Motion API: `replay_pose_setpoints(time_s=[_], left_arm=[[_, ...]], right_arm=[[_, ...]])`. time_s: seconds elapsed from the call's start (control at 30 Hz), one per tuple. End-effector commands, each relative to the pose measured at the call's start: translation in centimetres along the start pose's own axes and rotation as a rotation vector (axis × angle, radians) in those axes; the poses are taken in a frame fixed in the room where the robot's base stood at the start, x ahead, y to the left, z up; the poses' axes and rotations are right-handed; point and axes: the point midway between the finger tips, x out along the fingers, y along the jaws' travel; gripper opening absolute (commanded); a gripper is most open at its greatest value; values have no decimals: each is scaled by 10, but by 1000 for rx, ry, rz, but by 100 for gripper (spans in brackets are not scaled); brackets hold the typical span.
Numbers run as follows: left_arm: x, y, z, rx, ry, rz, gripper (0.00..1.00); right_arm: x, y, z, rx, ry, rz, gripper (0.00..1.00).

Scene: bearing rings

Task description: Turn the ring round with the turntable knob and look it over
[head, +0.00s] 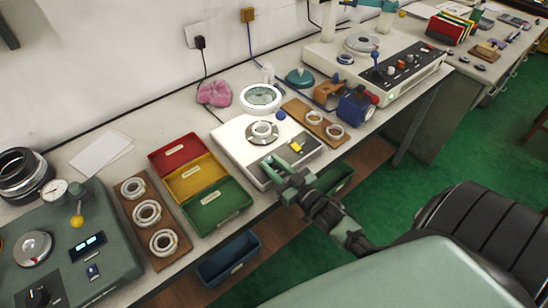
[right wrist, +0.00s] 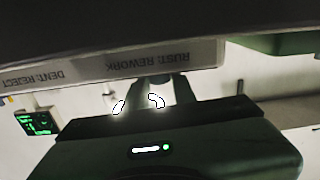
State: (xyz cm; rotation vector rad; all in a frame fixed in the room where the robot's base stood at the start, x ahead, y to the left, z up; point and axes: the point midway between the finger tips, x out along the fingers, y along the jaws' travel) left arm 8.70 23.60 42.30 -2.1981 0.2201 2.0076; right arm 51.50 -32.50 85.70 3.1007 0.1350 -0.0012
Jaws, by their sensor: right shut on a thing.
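The ring (head: 262,130) lies flat on the round turntable of the white inspection station (head: 228,137). A round magnifier (head: 261,97) stands just behind it. My right gripper (head: 271,163) is at the station's front, below the ring in the picture. It is shut, and its fingers cover what it holds, apparently the turntable knob. In the right wrist view the fingers (right wrist: 156,92) point away from the camera, and the held part cannot be made out. My left gripper is not in view.
Red (head: 176,151), yellow (head: 193,177) and green (head: 217,205) trays stand left of the station. Wooden boards with rings lie on the left (head: 135,190) and right (head: 304,112). A gauge (head: 53,190) is at far left. A blue bin (head: 228,258) hangs below the bench edge.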

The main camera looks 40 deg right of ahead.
Motion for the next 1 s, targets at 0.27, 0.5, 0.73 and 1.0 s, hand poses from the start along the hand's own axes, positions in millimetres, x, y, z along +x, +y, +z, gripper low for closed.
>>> replay_pose_setpoints(time_s=[0.27,0.5,0.73,1.0], left_arm=[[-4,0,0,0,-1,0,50],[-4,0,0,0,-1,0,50],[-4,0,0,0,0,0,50],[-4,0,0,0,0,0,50]], right_arm=[[0,-2,-1,-2,0,70,0],[0,-1,-1,-3,1,77,0],[0,-1,-1,-3,1,76,43],[0,-2,-1,-2,0,76,48]])
